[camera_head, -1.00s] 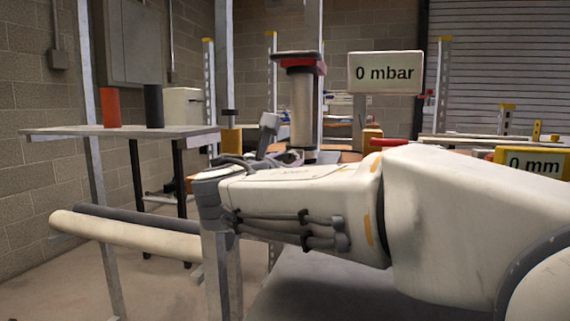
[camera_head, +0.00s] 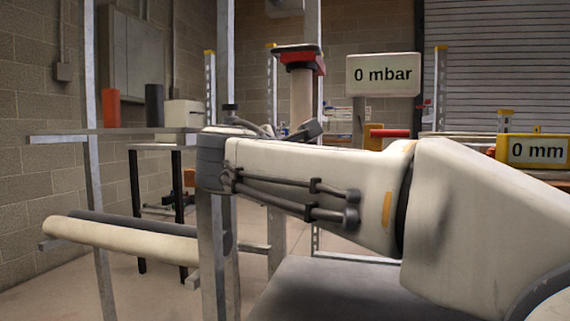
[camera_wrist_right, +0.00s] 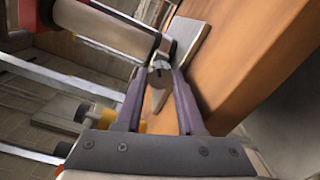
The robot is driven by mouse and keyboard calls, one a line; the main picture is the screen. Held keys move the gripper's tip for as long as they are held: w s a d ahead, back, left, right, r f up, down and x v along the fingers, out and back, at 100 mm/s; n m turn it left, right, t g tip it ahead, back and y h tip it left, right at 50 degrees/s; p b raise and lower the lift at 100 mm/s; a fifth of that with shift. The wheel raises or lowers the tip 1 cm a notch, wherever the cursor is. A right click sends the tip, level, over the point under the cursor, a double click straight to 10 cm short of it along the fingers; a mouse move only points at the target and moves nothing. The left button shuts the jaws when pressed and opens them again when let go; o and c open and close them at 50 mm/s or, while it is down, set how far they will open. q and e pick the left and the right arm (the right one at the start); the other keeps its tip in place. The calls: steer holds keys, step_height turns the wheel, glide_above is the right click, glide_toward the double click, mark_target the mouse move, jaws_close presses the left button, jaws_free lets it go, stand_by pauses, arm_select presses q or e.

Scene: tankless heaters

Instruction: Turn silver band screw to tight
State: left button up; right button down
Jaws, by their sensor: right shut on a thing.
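A pale upright cylinder with a red collar and dark cap (camera_head: 302,90) stands behind my right arm in the head view. It also shows in the right wrist view (camera_wrist_right: 105,25), with a silver band (camera_wrist_right: 166,46) at its end. My right gripper (camera_wrist_right: 160,72) is shut on a small grey piece at this band, seemingly the band screw (camera_wrist_right: 160,65). The fingertips cover most of it, so its turn position cannot be read. In the head view my right arm hides the cylinder's lower end and most of the gripper. My left gripper is not in view.
Signs read "0 mbar" (camera_head: 383,74) and "0 mm" (camera_head: 538,150). A grey shelf (camera_head: 65,138) holds red and dark cylinders at left, with pale pipe (camera_head: 120,240) below. An orange-brown wooden panel (camera_wrist_right: 250,50) lies close beside the fingers in the wrist view.

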steer(key=m+b, duration=0.1)
steer(key=m, duration=0.1)
steer(key=m+b, duration=0.3)
steer(key=m, duration=0.1)
steer(key=shift+f, duration=0.25)
steer(key=m+b, duration=0.3)
steer(key=m, duration=0.1)
steer(key=shift+r+y, duration=0.1)
steer(key=shift+y, duration=0.3)
steer(key=shift+m, duration=0.3)
steer(key=shift+d, duration=0.1)
steer(key=c, duration=0.5)
jaws_free()
